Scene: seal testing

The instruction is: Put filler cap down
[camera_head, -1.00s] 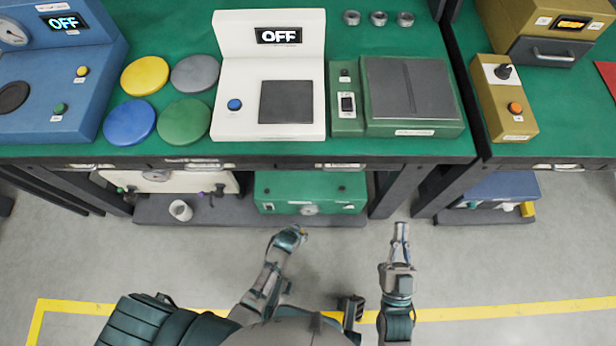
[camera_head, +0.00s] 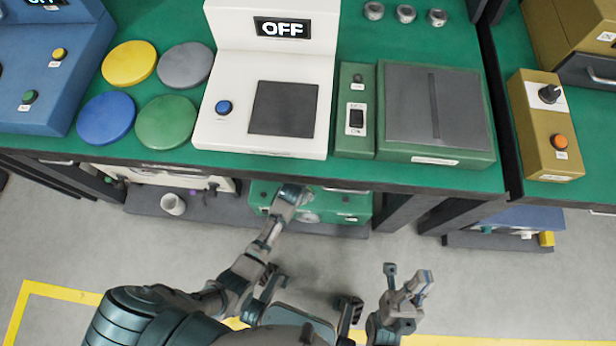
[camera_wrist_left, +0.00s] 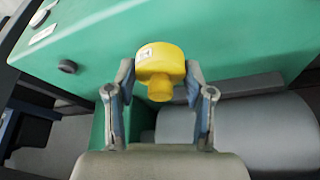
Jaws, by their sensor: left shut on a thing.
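A yellow filler cap (camera_wrist_left: 160,62) with a round top and narrower neck shows in the left wrist view. My left gripper (camera_wrist_left: 160,80) is shut on it, a finger at each side. In the head view my left gripper (camera_head: 300,193) is in front of the green box (camera_head: 350,208) on the low shelf, below the bench edge. The cap cannot be made out there. My right gripper (camera_head: 408,278) is over the floor right of centre, with its fingers apart and nothing between them.
Above is the green bench (camera_head: 360,178) with a white device (camera_head: 265,140) reading OFF, coloured discs (camera_head: 165,122) and a grey-topped green unit (camera_head: 435,155). A white cup (camera_head: 173,204) stands on the low shelf (camera_head: 235,215).

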